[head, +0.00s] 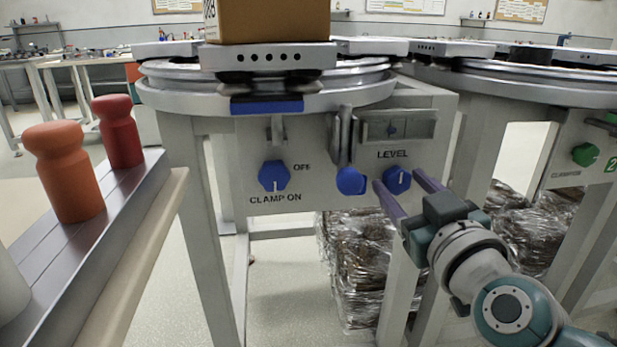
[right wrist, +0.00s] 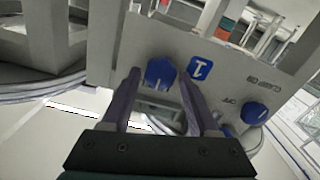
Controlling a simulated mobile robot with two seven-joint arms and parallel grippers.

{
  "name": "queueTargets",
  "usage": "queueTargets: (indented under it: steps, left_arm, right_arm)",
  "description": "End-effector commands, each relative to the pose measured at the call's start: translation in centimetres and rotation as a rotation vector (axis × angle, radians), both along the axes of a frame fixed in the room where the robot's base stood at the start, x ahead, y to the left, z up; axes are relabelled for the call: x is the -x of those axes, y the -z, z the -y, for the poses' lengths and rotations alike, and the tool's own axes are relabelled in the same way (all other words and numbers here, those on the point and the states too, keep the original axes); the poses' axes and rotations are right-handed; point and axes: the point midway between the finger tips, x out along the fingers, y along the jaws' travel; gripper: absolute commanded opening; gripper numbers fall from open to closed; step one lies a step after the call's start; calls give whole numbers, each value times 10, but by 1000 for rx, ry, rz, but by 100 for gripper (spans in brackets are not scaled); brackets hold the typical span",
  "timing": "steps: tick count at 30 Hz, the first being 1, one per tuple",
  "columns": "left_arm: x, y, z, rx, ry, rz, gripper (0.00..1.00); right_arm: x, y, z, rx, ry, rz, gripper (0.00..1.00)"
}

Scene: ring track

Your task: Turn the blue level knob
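The blue level knob (head: 397,180) is on the grey front panel (head: 330,190), under the word LEVEL. Its white mark looks upright. My right gripper (head: 398,178) is open, with one finger on each side of the knob. In the right wrist view the level knob (right wrist: 160,73) shows between the fingertips of my right gripper (right wrist: 159,78). I cannot tell whether either finger touches it. My left gripper is not in view.
A blue clamp knob (head: 274,176) sits left on the panel, its mark toward CLAMP ON. A blue piece (head: 351,181) lies between the knobs. A cardboard box (head: 268,20) stands above. Orange (head: 65,172) and red (head: 118,132) objects stand on a left shelf.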

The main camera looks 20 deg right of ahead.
Motion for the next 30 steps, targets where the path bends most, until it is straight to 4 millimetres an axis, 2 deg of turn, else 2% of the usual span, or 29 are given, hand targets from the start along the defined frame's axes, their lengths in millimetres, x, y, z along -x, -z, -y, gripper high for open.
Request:
queueTargets:
  steps: [2, 15, 23, 30]
  left_arm:
    - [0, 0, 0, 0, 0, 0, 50]
    - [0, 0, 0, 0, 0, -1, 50]
    - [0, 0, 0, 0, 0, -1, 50]
    - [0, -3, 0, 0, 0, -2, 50]
  right_arm:
    - [0, 0, 0, 0, 0, 0, 51]
    - [0, 0, 0, 0, 0, 0, 1]
    - [0, 0, 0, -10, 1, 3, 0]
    - [0, -1, 0, -90, 0, 23, 0]
